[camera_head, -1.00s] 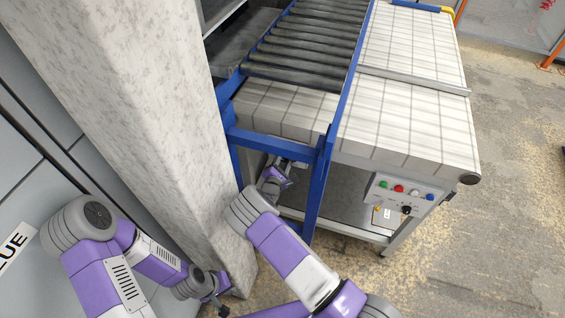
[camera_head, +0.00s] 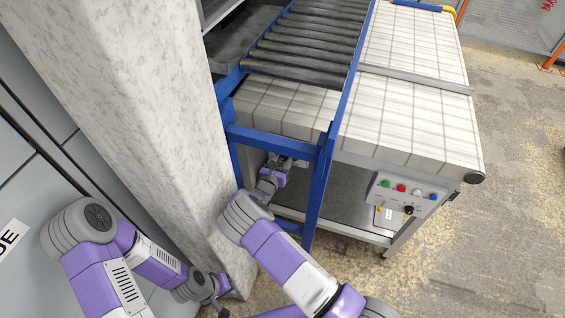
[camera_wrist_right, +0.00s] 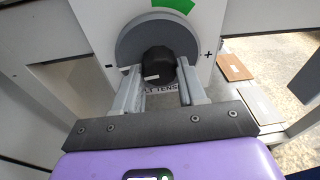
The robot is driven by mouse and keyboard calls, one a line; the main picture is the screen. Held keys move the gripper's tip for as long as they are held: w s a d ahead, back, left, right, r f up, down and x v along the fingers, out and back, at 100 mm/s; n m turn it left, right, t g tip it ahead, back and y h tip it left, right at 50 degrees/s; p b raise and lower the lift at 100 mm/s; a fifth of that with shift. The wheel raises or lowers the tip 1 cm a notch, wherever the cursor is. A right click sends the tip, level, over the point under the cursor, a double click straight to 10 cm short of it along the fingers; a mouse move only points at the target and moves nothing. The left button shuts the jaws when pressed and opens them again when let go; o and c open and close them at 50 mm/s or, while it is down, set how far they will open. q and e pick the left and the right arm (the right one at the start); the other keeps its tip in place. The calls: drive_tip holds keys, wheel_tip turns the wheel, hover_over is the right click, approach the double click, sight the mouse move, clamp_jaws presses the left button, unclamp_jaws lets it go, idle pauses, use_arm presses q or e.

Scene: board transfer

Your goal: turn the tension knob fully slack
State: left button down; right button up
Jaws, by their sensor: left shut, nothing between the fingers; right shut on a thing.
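The tension knob (camera_wrist_right: 158,64) is black and round, with a short white mark low on its face. It sits on a grey round dial (camera_wrist_right: 128,44) on a white panel, with a minus sign at left, a plus at right and a green arc (camera_wrist_right: 174,4) above. My right gripper (camera_wrist_right: 160,76) has its fingers on either side of the knob, shut on it. In the head view my right gripper (camera_head: 290,161) is under the conveyor, partly hidden behind the blue frame; the knob is not visible there. My left gripper (camera_head: 218,304) is low beside the pillar, shut and empty.
A concrete pillar (camera_head: 130,110) stands left of my right arm. Blue frame posts (camera_head: 319,185) stand close to its wrist. The white belt (camera_head: 400,115) lies above. A button panel (camera_head: 405,191) is at the right. Open floor lies further right.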

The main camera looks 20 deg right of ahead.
drive_tip(key=shift+n, duration=0.4)
drive_tip(key=o, duration=1.1)
drive_tip(key=shift+c, duration=0.2)
